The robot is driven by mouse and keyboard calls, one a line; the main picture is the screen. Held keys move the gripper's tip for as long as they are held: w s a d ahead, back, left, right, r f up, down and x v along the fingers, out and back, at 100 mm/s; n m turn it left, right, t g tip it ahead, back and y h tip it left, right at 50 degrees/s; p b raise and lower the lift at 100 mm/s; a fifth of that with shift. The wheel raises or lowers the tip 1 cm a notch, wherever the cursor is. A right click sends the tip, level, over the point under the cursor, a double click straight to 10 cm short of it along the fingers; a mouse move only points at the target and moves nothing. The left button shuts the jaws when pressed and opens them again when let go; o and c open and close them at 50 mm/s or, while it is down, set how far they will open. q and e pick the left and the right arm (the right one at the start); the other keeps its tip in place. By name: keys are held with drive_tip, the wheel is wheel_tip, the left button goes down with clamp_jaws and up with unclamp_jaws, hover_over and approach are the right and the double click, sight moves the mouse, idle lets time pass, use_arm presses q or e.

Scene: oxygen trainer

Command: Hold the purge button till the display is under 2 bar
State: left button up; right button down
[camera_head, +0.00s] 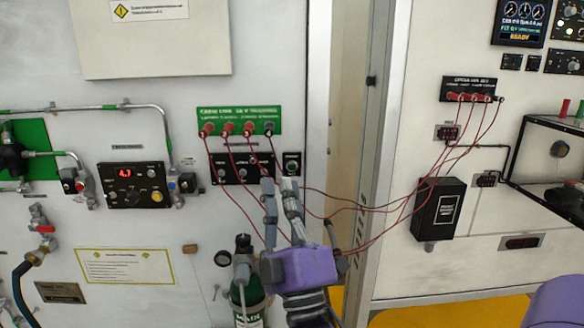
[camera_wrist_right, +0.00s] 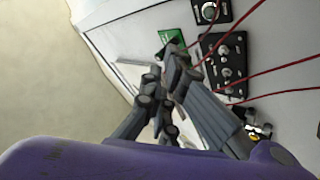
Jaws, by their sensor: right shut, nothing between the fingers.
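The black control panel (camera_head: 148,196) on the left wall carries a small red-lit display (camera_head: 127,173), which seems to read 4.7. A yellow button (camera_head: 157,197) sits at its lower right; I cannot read a label marking it as the purge button. My right gripper (camera_head: 279,184) is shut and empty, its fingers pointing up in front of the wall, well right of that panel and just below a small black switch box (camera_head: 291,163). In the right wrist view the gripper (camera_wrist_right: 176,62) also shows near the wall. My left gripper is not in view.
Red cables hang from the green socket panel (camera_head: 239,120) to the right-hand wall, passing around my right gripper. A green cylinder (camera_head: 247,290) stands below it. Pipes (camera_head: 80,108) and a red-handled valve (camera_head: 39,218) are at the left.

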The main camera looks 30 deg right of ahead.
sight(292, 167)
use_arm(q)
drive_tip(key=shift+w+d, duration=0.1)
use_arm(e)
drive_tip(key=w+d, duration=0.3)
drive_tip(key=w, duration=0.2)
drive_tip(key=shift+w+d, duration=0.2)
drive_tip(key=shift+w, duration=0.05)
idle(1.1)
drive_tip(key=shift+w, duration=0.1)
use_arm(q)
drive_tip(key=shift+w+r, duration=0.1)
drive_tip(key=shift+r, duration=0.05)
use_arm(e)
drive_tip(key=shift+w+d, duration=0.2)
drive_tip(key=shift+w, duration=0.1)
drive_tip(key=shift+w+d, duration=0.2)
drive_tip(key=shift+w, duration=0.1)
idle(2.1)
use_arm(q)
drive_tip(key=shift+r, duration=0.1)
use_arm(e)
drive_tip(key=shift+s, duration=0.15)
use_arm(q)
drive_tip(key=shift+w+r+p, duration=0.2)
drive_tip(key=shift+p, duration=0.1)
use_arm(e)
drive_tip(key=shift+s+a, duration=0.45)
drive_tip(key=shift+s, duration=0.1)
